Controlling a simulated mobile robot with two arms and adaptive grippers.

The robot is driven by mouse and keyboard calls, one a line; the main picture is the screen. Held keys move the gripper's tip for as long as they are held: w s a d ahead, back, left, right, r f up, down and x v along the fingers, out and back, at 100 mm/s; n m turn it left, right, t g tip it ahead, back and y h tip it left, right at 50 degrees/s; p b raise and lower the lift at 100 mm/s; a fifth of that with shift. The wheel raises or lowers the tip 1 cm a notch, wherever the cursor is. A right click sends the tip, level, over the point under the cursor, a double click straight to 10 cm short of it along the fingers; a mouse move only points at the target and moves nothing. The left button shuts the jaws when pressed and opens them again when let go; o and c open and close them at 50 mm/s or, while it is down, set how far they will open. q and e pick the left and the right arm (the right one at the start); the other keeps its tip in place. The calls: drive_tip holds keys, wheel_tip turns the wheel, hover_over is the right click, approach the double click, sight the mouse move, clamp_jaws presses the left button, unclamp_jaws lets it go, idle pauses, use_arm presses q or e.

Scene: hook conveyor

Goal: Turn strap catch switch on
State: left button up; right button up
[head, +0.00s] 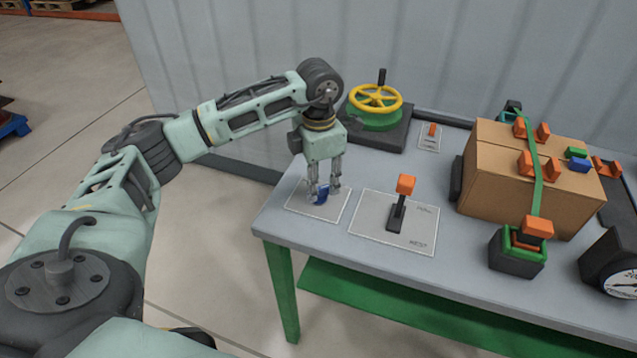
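A small orange switch (432,130) stands on another plate at the back, right of the yellow handwheel. No readable label shows which one is the strap catch switch. My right gripper is not in view.
An orange-topped lever (405,186) stands on a marked plate right of my gripper. A yellow handwheel (375,97) is behind. A cardboard box (497,178) with a green strap (537,180) and orange clips stands right, near a dial gauge (619,284).

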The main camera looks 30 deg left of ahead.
sight(319, 189)
use_arm(q)
wheel_tip(319, 189, up, 11)
idle(0.3)
drive_tip(key=shift+f, duration=0.1)
idle(0.4)
